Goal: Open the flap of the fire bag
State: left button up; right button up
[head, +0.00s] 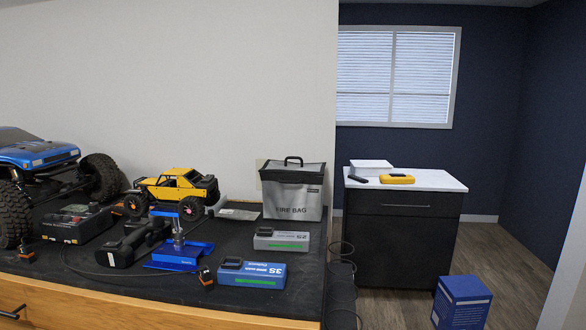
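The fire bag (292,199) stands upright at the back right of the black-topped workbench in the head view. It is silver-grey with "FIRE BAG" printed on its front. A dark flap (292,175) covers its top, with a black carry handle (293,160) above it. The flap looks closed. Neither my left gripper nor my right gripper shows in this view.
A grey battery (281,239) and a blue battery (252,273) lie in front of the bag. A yellow crawler (172,190), a blue stand (179,256) and a large blue truck (40,165) fill the left. A dark cabinet (402,228) stands beyond.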

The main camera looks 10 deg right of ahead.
aim_at(273, 166)
jog(key=i+l, duration=0.1)
jog(key=l, duration=0.3)
jog(key=i+l, duration=0.15)
jog(key=l, duration=0.25)
jog(key=i+l+u, duration=0.1)
jog(key=l, duration=0.3)
jog(key=i+l, duration=0.1)
jog(key=l, duration=0.3)
jog(key=i+l, duration=0.1)
jog(key=l, duration=0.35)
jog(key=i+l, duration=0.1)
jog(key=l, duration=0.3)
jog(key=u, duration=0.05)
